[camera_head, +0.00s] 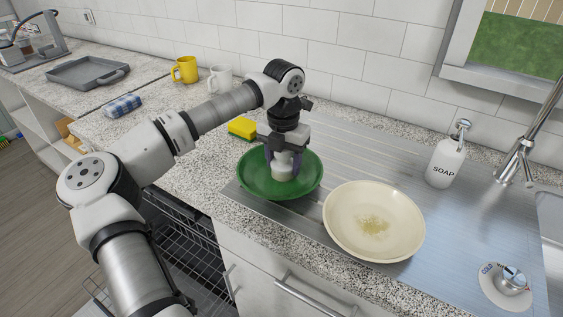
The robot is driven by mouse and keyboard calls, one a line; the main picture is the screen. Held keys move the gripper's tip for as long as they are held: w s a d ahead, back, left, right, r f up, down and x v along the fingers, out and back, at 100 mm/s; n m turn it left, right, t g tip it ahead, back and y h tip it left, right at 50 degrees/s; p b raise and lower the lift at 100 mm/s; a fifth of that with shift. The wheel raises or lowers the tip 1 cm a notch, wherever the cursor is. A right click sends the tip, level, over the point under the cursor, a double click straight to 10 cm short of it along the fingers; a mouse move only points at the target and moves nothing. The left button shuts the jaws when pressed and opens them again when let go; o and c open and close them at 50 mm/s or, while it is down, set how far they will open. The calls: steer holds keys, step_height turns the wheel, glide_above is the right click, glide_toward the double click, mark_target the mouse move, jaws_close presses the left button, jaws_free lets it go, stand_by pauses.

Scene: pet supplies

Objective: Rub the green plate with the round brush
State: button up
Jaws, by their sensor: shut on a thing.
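The green plate (257,184) lies on the left end of the metal drainboard, partly covered by my gripper. My gripper (284,162) points down over the plate and is shut on the round brush (284,173). Only a pale, whitish part of the brush shows between and below the fingers. The brush is low over the middle right of the plate and appears to touch it, though its underside is hidden.
A cream plate (343,222) with a yellowish stain lies close to the right of the green plate. A yellow sponge (242,127) is behind it at the left. A soap bottle (445,164) and a faucet (520,165) stand at the right. Two mugs stand at the back.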

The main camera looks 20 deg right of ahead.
steer(key=shift+w+d+r, duration=0.2)
steer(key=shift+r, duration=0.05)
step_height(320, 180, up, 3)
steer(key=shift+s+a+r+p, duration=0.1)
steer(key=shift+s+r+p, duration=0.05)
steer(key=shift+p, duration=0.75)
steer(key=shift+r+p, duration=1.2)
steer(key=shift+r, duration=0.95)
